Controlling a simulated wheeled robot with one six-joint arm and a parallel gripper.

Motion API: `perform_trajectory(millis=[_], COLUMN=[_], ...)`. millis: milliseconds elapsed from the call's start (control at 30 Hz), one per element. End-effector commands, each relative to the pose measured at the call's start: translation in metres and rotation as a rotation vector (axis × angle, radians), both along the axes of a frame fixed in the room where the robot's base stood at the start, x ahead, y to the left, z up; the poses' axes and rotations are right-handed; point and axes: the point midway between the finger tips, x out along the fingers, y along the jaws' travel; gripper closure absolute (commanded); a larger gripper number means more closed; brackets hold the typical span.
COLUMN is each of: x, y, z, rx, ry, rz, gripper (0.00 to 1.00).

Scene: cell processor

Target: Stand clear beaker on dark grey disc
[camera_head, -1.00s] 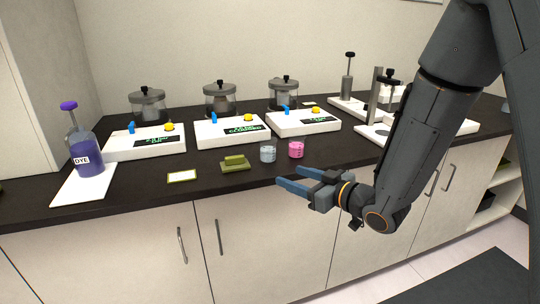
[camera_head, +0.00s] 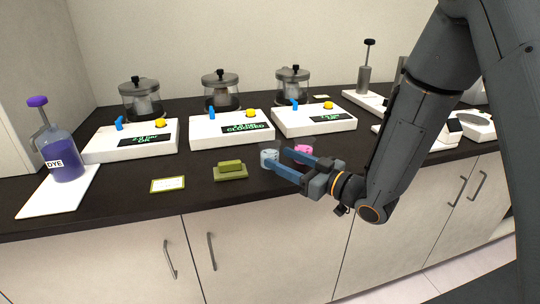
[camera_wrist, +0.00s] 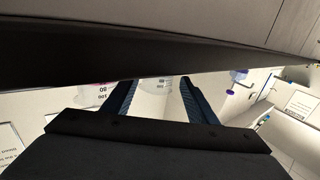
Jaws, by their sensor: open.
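The clear beaker (camera_head: 269,157) stands near the front of the dark counter, just left of a pink beaker (camera_head: 303,149). My gripper (camera_head: 276,158) is open and points left. Its fingers are level with the beakers in the picture, and the near finger partly covers the clear beaker's lower side. In the wrist view a clear marked beaker (camera_wrist: 155,88) shows between the fingers, apparently untouched. A grey round plate (camera_head: 480,118) sits on a white base at the right; I cannot tell whether it is the dark grey disc. My arm hides part of that area.
Three white units (camera_head: 130,143) with screens stand behind, with lidded jars at the back. A green block (camera_head: 230,171) and a card (camera_head: 167,184) lie left of the beakers. A purple dye bottle (camera_head: 62,155) stands at far left. The counter's front edge is close.

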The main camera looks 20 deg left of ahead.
Motion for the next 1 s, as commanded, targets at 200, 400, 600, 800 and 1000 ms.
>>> perform_trajectory(millis=[200, 400, 600, 800, 1000], x=[0.014, 0.023, 0.024, 0.024, 0.024], y=[0.027, 0.044, 0.045, 0.045, 0.045], z=[0.003, 0.002, 0.001, 0.002, 0.002], rx=[0.0, -0.001, -0.001, -0.001, 0.0], ry=[0.001, 0.0, 0.0, 0.0, 0.0], rz=[0.004, 0.004, 0.002, 0.002, 0.002], gripper=[0.47, 0.47, 0.47, 0.73, 0.85])
